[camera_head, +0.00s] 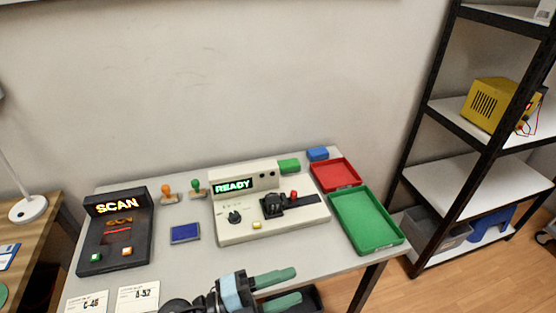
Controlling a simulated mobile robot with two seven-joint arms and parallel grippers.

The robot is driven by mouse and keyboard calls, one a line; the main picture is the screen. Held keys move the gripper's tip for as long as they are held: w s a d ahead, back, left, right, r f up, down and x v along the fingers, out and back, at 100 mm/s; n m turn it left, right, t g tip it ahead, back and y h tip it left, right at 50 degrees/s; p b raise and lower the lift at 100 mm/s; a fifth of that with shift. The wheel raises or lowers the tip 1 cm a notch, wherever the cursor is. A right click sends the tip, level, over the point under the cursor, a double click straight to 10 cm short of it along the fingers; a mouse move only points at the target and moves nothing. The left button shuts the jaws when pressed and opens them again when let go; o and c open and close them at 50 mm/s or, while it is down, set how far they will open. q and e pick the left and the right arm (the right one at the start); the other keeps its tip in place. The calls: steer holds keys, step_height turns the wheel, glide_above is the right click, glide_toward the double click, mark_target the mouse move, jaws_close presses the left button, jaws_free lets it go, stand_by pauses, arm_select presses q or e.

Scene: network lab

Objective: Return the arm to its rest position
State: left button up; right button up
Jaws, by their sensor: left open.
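My left gripper (297,285) shows at the bottom middle, with its two green fingers pointing right. The fingers are apart and nothing shows between them. It is over or just in front of the table's front edge, below the READY console in the picture; its exact height is hard to tell. My left arm's dark wrist reaches in from the bottom edge. My right gripper is not in view.
The grey table (300,254) bears a black SCAN unit (121,235), a beige READY console (240,208), two stamps, a blue pad (185,233), a red tray (335,174), a green tray (367,220) and paper cards (137,299). A black-framed shelf (468,175) stands right.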

arm_select(q)
steer(key=w+a+f+n+t+y, duration=0.1)
steer(key=a+f+n+t+y, duration=1)
steer(key=a+n, duration=0.65)
steer(key=s+a+f+n+g+y, duration=0.2)
steer(key=s+f+n+g, duration=0.1)
steer(key=s+f, duration=0.3)
steer(key=s+a+f+n+g+y, duration=0.2)
steer(key=s+f+n+g+y, duration=0.1)
steer(key=s+f+n, duration=0.3)
steer(key=shift+s+f+g, duration=0.4)
steer(key=shift+f+g, duration=0.2)
steer(key=shift+f, duration=0.25)
